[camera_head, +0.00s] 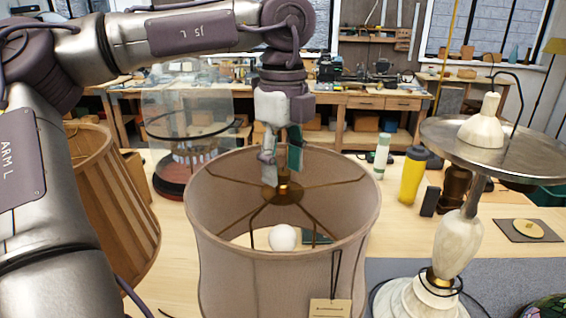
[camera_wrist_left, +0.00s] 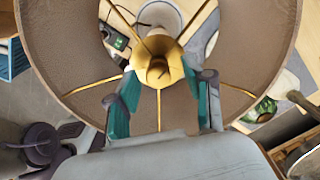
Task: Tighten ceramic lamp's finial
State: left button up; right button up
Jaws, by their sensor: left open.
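A beige drum lampshade (camera_head: 230,240) stands at the table's front, with brass spokes meeting at a central hub. The brass finial (camera_head: 284,187) is at this hub; in the left wrist view it (camera_wrist_left: 158,70) shows as a round brass piece. The lamp body beneath is mostly hidden by the shade; a white bulb (camera_head: 282,238) shows inside. My left gripper (camera_head: 282,160) points down over the hub. In the left wrist view its teal-padded fingers (camera_wrist_left: 163,100) are apart, on either side of the finial's line. Contact cannot be told. My right gripper is out of view.
A pale stone-like lamp (camera_head: 455,245) with a wide metal disc (camera_head: 500,150) stands close on the right. A pleated brown shade (camera_head: 110,205) is on the left. A glass-domed piece (camera_head: 190,130), yellow bottle (camera_head: 412,175) and pale green bottle (camera_head: 382,155) stand behind. A tag (camera_head: 330,308) hangs at the shade's front.

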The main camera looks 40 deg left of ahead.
pick_arm(q)
jog(key=shift+s+d+f, duration=0.1)
jog(key=shift+s+f, duration=0.05)
jog(key=shift+f, duration=0.55)
grip_shut()
